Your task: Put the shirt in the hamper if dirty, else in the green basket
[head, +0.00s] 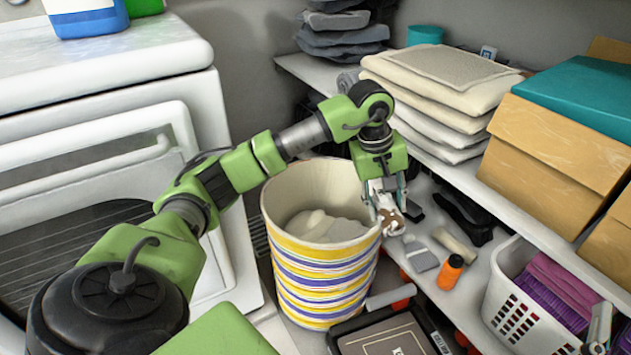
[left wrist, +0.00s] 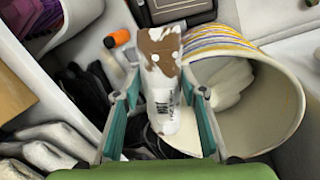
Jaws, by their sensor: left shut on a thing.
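My left gripper (head: 388,208) is shut on a white item with brown patches (left wrist: 162,75), held between its two fingers. In the left wrist view the item looks narrow and upright, with small dark lettering; I cannot tell whether it is a rolled shirt or a bottle. The gripper is by the right rim of a round hamper (head: 322,268) with yellow, purple and white stripes. Pale cloth (head: 325,226) lies in the hamper. I see no green basket. At the lower right edge, pale and teal pieces (head: 612,330) may be my right gripper's fingertips, cut off by the frame.
A white basket (head: 512,306) with purple cloths stands on the lower shelf at right. An orange bottle (head: 450,272) and small items lie near it. Folded fabrics (head: 440,70) and cardboard boxes (head: 545,150) fill the upper shelf. A white machine (head: 100,110) stands left.

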